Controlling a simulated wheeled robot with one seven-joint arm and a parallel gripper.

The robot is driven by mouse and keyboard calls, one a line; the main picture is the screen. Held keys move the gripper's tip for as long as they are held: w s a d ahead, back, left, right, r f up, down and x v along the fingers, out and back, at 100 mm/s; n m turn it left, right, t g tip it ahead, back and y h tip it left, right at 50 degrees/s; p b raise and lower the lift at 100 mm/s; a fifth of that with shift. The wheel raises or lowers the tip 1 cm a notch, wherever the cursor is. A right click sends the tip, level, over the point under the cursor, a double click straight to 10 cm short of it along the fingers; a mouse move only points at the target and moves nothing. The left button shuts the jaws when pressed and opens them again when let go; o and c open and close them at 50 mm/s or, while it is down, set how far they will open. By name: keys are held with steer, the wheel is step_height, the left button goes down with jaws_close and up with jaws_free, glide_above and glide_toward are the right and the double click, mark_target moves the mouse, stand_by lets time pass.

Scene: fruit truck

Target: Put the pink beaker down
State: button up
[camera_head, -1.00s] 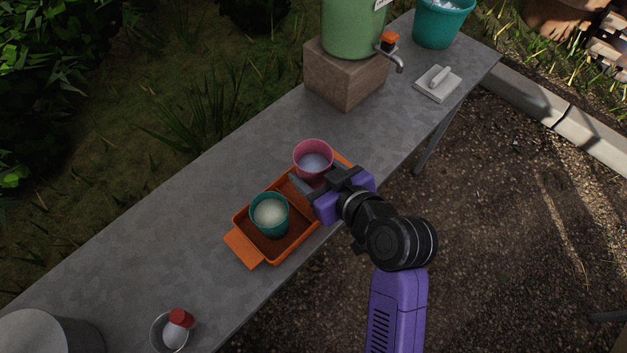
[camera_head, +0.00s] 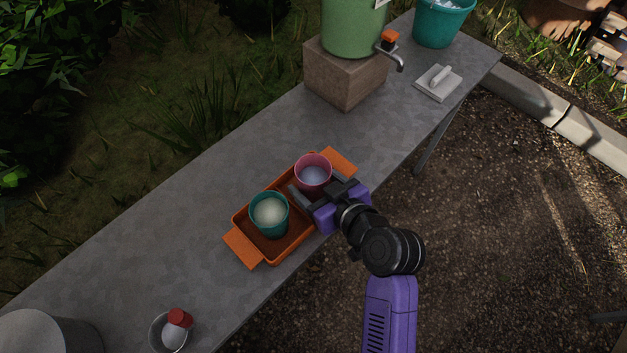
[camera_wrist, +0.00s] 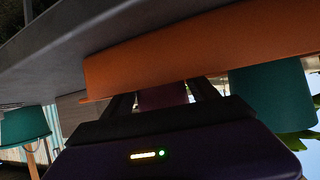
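The pink beaker (camera_head: 313,187) is upright at the far end of the orange tray (camera_head: 246,251) in the head view, with pale contents inside. My gripper (camera_head: 312,189) reaches it from the near right side, with a finger on each side of it. In the wrist view the beaker (camera_wrist: 162,97) shows dark pink between the two fingers, partly hidden by the gripper and the tray's edge. The gripper looks shut on it. Whether its base touches the tray floor is hidden. A teal beaker (camera_head: 268,229) with pale contents stands in the tray's near half.
A green dispenser (camera_head: 352,28) with a tap stands on a block (camera_head: 345,75) at the back. A white trowel-like tool (camera_head: 438,83) and a teal bucket (camera_head: 440,24) are at the far right. A small cup (camera_head: 158,333) with a red-topped item is near front. The grey table is clear left of the tray.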

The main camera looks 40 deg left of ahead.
steer(key=shift+r, duration=0.2)
steer(key=v, duration=1.2)
steer(key=s+d+f+m+t+h, duration=0.2)
steer(key=d+m+t, duration=0.15)
steer(key=d, duration=0.35)
steer(key=s+d+f+m+t+h, duration=0.2)
steer(key=s+d+f+m+h, duration=0.15)
steer(key=d, duration=0.35)
steer(key=s+d+f+m+t+h, duration=0.1)
steer(key=d+f+m+t+h, duration=0.1)
steer(key=d+m, duration=0.35)
steer(key=s+d+r+m+t+h, duration=0.2)
steer(key=s+d+r+t+h, duration=0.2)
steer(key=s+d+r, duration=0.7)
steer(key=shift+s+d, duration=1)
steer(key=shift+s, duration=0.15)
